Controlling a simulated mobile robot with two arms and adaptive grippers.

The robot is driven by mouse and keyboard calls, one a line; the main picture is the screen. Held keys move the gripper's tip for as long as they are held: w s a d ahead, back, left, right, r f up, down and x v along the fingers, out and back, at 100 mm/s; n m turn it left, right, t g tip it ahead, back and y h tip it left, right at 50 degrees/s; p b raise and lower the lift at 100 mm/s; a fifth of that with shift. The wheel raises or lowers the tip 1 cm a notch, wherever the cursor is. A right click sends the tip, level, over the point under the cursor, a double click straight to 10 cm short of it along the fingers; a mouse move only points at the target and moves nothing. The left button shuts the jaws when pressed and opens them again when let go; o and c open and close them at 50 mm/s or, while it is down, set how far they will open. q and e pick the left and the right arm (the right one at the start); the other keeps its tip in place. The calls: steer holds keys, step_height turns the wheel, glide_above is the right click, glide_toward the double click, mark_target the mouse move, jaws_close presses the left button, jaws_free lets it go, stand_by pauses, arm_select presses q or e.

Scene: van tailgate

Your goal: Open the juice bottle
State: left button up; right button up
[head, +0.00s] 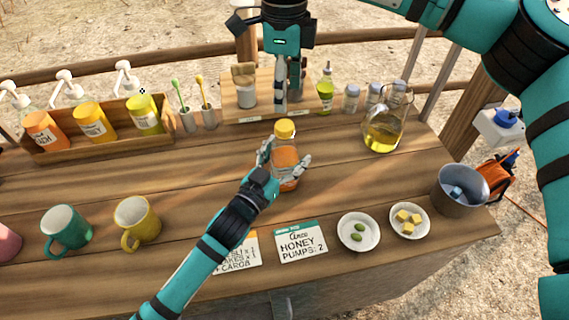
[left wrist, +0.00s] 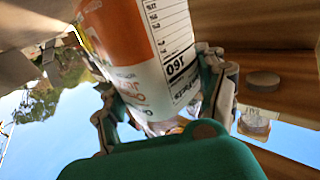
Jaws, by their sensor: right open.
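The juice bottle (head: 286,158) stands upright in the middle of the wooden counter, with orange contents and a yellow cap (head: 285,130). My left gripper (head: 284,163) has its fingers on both sides of the bottle body, below the cap. In the left wrist view the bottle (left wrist: 145,55), with its orange and white label, sits between the fingers (left wrist: 168,100), which appear to press on it. The cap is not clear in that view. My right gripper (head: 288,88) points down behind the bottle, above the small wooden rack, open and apart from the bottle.
A wooden rack (head: 240,112) with small bottles stands behind. A glass jug (head: 384,130) is to the right, a metal bucket (head: 461,190) further right. Pump bottles in a crate (head: 100,148) stand left. Cards (head: 301,242), saucers (head: 358,232) and mugs (head: 137,222) line the front.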

mark_target(284, 125)
arm_select(q)
jaws_close()
arm_select(e)
steer(key=m, duration=0.5)
steer(key=shift+m, duration=0.3)
steer(key=m, duration=2.5)
steer(key=shift+f+m, duration=0.1)
steer(key=shift+m, duration=0.3)
steer(key=shift+f, duration=3.9)
